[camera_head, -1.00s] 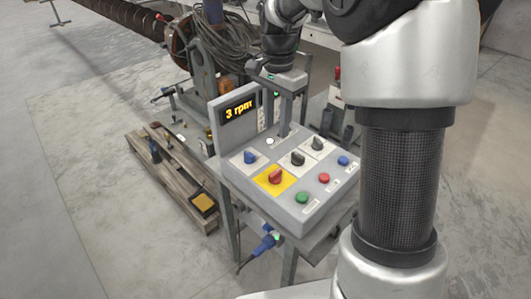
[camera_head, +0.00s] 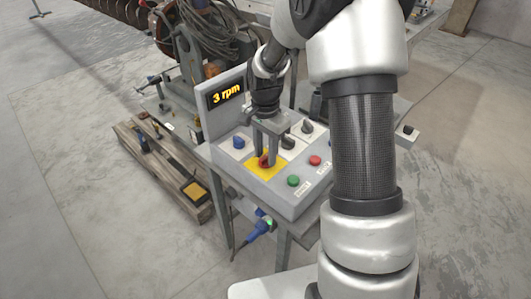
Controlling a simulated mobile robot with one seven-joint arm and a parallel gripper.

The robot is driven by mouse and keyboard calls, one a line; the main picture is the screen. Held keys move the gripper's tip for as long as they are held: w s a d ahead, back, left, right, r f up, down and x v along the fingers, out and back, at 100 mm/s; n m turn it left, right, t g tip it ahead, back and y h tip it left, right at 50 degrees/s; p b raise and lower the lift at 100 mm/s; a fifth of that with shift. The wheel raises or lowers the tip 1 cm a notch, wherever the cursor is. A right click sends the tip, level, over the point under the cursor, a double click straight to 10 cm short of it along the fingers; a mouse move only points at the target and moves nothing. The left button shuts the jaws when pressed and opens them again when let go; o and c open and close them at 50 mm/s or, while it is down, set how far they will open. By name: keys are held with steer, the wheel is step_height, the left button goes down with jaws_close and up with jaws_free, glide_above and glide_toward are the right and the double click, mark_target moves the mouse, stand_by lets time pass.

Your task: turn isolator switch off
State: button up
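The isolator switch, a red rotary knob (camera_head: 264,161) on a yellow square plate (camera_head: 258,172), sits on the sloped grey control panel (camera_head: 280,202). My gripper (camera_head: 262,160) points down over it, with one finger on each side of the red knob. The fingers cover part of the knob, so I cannot tell whether they touch it or what its exact angle is. The display (camera_head: 227,95) behind the panel reads "3 rpm".
A blue knob (camera_head: 239,143), black knobs (camera_head: 307,127), a green button (camera_head: 293,181) and a red button (camera_head: 315,160) surround the switch closely. A wooden pallet (camera_head: 165,170) with tools lies on the floor at left.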

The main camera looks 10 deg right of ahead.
jaws_close()
steer(key=shift+n, duration=0.4)
steer(key=n, duration=0.3)
steer(key=shift+n, duration=0.4)
steer(key=n+p, duration=0.1)
steer(key=n, duration=0.3)
steer(key=shift+n, duration=0.3)
steer(key=n, duration=0.4)
steer(key=shift+p, duration=0.3)
steer(key=n, duration=0.4)
steer(key=shift+p, duration=0.4)
steer(key=shift+n, duration=0.5)
